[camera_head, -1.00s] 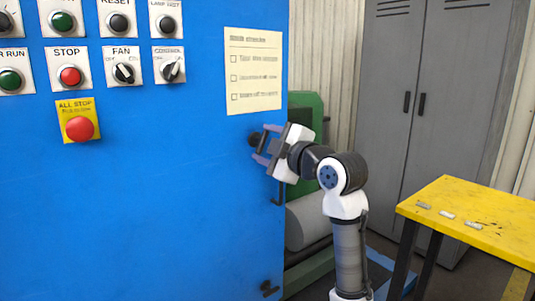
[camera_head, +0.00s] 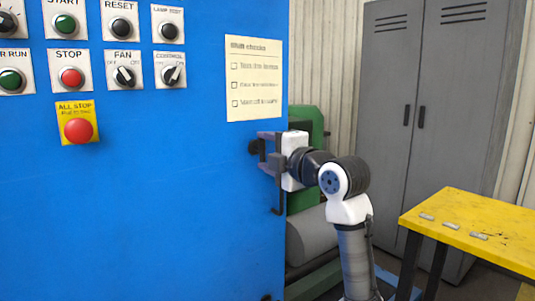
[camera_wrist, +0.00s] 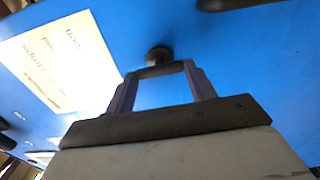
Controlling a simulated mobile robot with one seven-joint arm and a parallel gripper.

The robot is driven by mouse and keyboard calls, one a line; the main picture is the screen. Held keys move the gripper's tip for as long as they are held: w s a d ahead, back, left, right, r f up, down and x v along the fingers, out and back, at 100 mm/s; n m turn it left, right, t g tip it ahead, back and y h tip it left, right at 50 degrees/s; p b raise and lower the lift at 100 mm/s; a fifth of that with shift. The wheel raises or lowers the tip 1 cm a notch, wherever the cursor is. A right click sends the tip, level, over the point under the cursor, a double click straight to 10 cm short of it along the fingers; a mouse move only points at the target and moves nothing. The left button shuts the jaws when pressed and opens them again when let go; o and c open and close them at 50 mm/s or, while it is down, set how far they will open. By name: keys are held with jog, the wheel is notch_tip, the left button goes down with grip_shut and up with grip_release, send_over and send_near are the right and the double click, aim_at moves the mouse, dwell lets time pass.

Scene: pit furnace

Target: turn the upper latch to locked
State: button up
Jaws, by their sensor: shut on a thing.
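The upper latch (camera_head: 254,147) is a dark round boss with a dark bar, near the right edge of the blue cabinet door. My gripper (camera_head: 264,151) is at the latch from the right, with one finger above the other. In the wrist view, the latch's round boss (camera_wrist: 158,55) shows just beyond the fingertips, and its dark bar (camera_wrist: 160,71) spans between my two fingers (camera_wrist: 161,83). The gripper is shut on this bar. The fingers partly hide the latch in the head view, and I cannot read any locked mark.
The blue door (camera_head: 150,210) carries a button panel with a red all-stop button (camera_head: 78,131) and a paper checklist (camera_head: 253,79). A dark handle (camera_head: 278,200) is just below my gripper. A yellow table (camera_head: 480,225) and grey lockers (camera_head: 425,110) stand at the right.

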jog(key=o, duration=1)
jog(key=b+v, duration=0.1)
jog(key=v, duration=1.2)
jog(key=shift+s+d, duration=0.25)
jog(key=shift+s, duration=0.1)
